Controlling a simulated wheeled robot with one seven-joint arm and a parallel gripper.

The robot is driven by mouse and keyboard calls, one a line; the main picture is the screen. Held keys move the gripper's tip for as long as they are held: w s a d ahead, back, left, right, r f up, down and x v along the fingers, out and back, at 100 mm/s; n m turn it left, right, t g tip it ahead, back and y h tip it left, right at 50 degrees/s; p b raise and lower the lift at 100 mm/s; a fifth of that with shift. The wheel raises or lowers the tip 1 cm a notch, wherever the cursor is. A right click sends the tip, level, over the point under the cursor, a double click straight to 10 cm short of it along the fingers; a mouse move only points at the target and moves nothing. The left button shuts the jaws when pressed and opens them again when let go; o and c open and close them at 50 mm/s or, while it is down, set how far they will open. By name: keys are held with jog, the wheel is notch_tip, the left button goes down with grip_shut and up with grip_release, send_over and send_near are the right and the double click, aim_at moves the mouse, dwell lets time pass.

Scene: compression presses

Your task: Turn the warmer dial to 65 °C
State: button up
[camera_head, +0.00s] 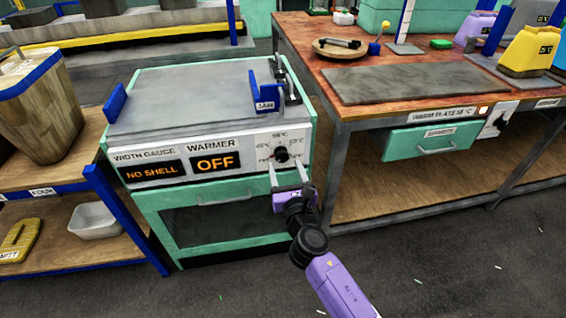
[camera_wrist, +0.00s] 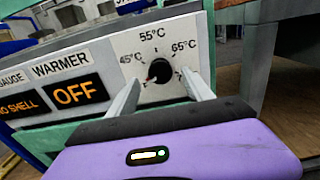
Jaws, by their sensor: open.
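The warmer dial (camera_head: 282,154) is a black knob on a white scale plate at the right of the warmer's front panel. In the wrist view the dial (camera_wrist: 159,71) has marks of 45 °C, 55 °C and 65 °C around it, and its reddish pointer is toward the lower left. The warmer display (camera_head: 216,162) reads OFF. My gripper (camera_head: 286,173) is purple with pale fingers and is open in front of the panel. In the wrist view its fingers (camera_wrist: 163,88) stand on the left and right of the dial; whether they touch it I cannot tell.
The width gauge display (camera_head: 155,172) reads NO SHELL. A blue jaw (camera_head: 266,103) stands on top of the warmer station. A wooden-topped bench (camera_head: 300,40) stands to the right, and a shelf with a grey tray (camera_head: 95,221) to the left. Open floor lies in front.

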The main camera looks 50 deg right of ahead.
aim_at(282, 155)
jog(key=shift+x, duration=1.4)
grip_shut()
